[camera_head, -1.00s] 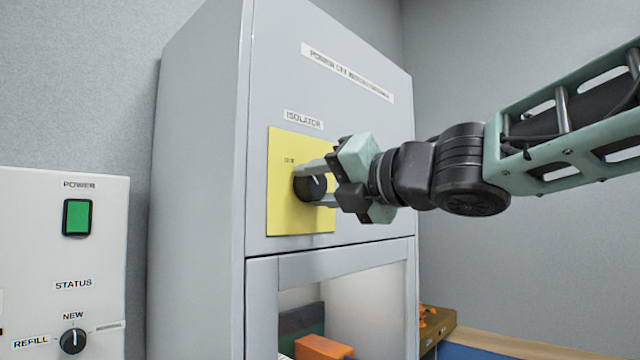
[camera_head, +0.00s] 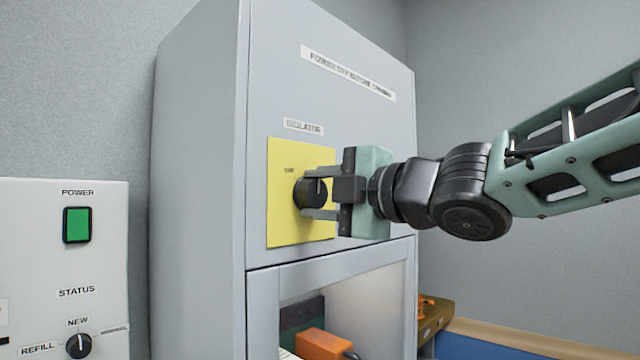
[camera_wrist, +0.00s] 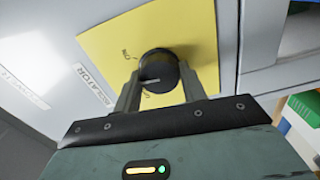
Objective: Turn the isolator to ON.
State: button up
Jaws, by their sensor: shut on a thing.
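The isolator is a round black knob (camera_head: 306,194) with a white pointer line, on a yellow plate (camera_head: 284,226) on the grey cabinet's front. My gripper (camera_head: 319,193) is shut on the knob, one finger above it and one below. In the wrist view the knob (camera_wrist: 159,66) sits between the two fingers. There its white line points left, between a small ON-like mark (camera_wrist: 125,54) and another mark partly hidden by the finger. The ISOLATOR label (camera_head: 303,126) is above the plate.
The grey cabinet (camera_head: 200,170) has an open bay below, with an orange block (camera_head: 322,345) inside. A white panel (camera_head: 30,240) at left carries a green POWER switch (camera_head: 77,225) and a STATUS knob (camera_head: 79,346). The room right of the cabinet is mostly clear.

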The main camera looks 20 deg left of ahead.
jog(key=m+p, duration=0.2)
jog(key=m, duration=0.3)
jog(key=shift+w+r+p, duration=0.1)
jog(key=shift+p, duration=0.25)
jog(key=shift+m+p, duration=0.5)
jog(key=shift+m, duration=0.9)
jog(key=o, duration=1)
jog(key=shift+c, duration=0.2)
jog(key=b+v, duration=0.3)
jog(key=v, duration=1.4)
jog(key=shift+d, duration=0.25)
jog(key=shift+f, duration=0.25)
